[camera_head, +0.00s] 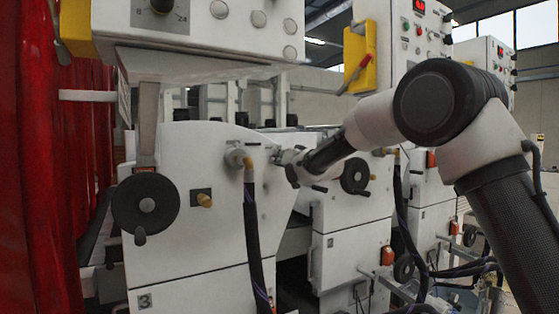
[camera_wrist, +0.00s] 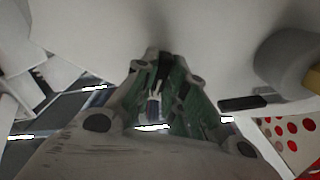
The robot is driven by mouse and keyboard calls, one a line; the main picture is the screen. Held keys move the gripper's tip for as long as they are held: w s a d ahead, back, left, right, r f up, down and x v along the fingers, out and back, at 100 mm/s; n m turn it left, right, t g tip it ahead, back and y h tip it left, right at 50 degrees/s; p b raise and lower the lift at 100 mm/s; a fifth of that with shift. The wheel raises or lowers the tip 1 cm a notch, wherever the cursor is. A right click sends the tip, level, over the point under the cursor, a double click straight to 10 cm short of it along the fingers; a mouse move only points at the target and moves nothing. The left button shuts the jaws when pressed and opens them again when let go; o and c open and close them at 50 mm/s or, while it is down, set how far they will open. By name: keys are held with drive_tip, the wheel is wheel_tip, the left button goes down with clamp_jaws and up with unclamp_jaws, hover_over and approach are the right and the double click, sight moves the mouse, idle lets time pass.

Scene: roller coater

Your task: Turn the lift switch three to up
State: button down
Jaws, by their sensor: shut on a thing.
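The white machine panel (camera_head: 200,240) marked with a 3 fills the left middle of the head view. My gripper (camera_head: 280,156) reaches in from the right to the upper right part of this panel. In the wrist view my gripper (camera_wrist: 161,62) has its green-grey fingers converging at the white panel face, shut on a small dark part (camera_wrist: 163,72). This part looks like the lift switch. The fingers hide most of it, and its turned position cannot be told.
A grey fitting with a yellow hose end (camera_head: 240,160) and dark hose sits just left of my gripper; it also shows at right in the wrist view (camera_wrist: 288,58). A black handwheel (camera_head: 146,204) is further left. Another handwheel (camera_head: 356,176) is behind my wrist. Red curtains hang at left.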

drive_tip(key=shift+m, duration=0.6)
drive_tip(key=c, duration=1.5)
unclamp_jaws()
drive_tip(key=shift+o, duration=0.2)
drive_tip(key=v, duration=1.2)
